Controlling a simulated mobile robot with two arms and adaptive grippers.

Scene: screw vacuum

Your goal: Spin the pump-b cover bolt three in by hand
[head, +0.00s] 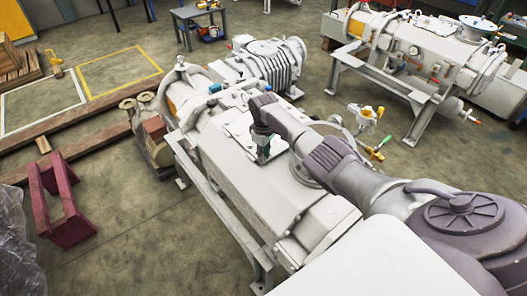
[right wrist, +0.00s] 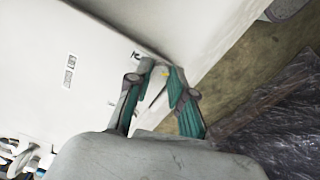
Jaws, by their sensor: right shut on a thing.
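The near white vacuum pump (head: 235,150) lies across the middle of the head view on a white frame. My right gripper (head: 268,152) points down at its top cover, partly hidden by my arm. In the right wrist view, the two green-sided fingers of the right gripper (right wrist: 161,76) close in on each other at the edge of a white surface (right wrist: 75,60). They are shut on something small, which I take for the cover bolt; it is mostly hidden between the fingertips. How deep it sits cannot be told. My left gripper is not in view.
A second white pump (head: 410,50) stands at the back right. A dark red stand (head: 62,200) and wooden beams (head: 75,122) lie on the floor at left. A small blue-grey table (head: 200,14) is at the back. Crumpled plastic sheet (right wrist: 275,115) shows at right in the right wrist view.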

